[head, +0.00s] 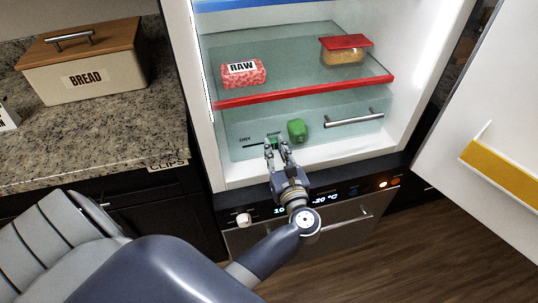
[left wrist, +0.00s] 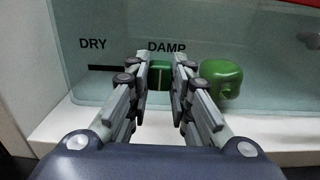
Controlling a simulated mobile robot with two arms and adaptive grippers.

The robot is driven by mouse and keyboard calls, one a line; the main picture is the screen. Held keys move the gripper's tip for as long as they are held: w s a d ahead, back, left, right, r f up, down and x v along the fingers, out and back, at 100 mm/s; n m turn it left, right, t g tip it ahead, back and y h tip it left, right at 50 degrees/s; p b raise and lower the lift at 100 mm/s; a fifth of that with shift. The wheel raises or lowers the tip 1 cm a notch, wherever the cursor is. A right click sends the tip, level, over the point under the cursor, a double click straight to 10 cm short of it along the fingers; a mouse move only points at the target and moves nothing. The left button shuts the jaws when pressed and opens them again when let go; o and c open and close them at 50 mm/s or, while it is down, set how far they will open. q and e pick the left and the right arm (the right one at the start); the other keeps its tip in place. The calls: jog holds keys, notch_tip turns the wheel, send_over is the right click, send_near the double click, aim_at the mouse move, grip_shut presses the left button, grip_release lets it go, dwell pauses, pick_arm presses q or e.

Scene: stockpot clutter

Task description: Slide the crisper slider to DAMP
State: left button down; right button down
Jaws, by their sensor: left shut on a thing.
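The crisper drawer (head: 345,137) is a clear bluish front at the bottom of the open fridge, with DRY and DAMP labels. The green crisper slider (left wrist: 159,76) sits below the DAMP label (left wrist: 167,47), at the right of the dark slot (left wrist: 104,68); the DRY label (left wrist: 92,44) is to the left. My left gripper (head: 277,145) is shut on the slider, with one finger on each side of it, as the left wrist view shows. The fingers hide part of the slot and the slider's edges. My right gripper is not in view.
A green pepper-like item (head: 297,130) shows right of the slider. A silver drawer handle (head: 354,118) is farther right. Above is a red-edged shelf (head: 305,91) with RAW meat (head: 243,73) and a red-lidded container (head: 346,50). The fridge door (head: 490,130) stands open at right.

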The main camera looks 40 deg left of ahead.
pick_arm(q)
jog(key=shift+w+d, duration=0.4)
jog(key=shift+d, duration=0.05)
jog(key=shift+s+a, duration=0.1)
jog(key=shift+a, duration=0.05)
jog(key=c, duration=1.5)
grip_release()
jog(key=shift+c, duration=0.2)
jog(key=shift+o, duration=0.5)
jog(key=shift+d, duration=0.25)
jog(key=v, duration=0.7)
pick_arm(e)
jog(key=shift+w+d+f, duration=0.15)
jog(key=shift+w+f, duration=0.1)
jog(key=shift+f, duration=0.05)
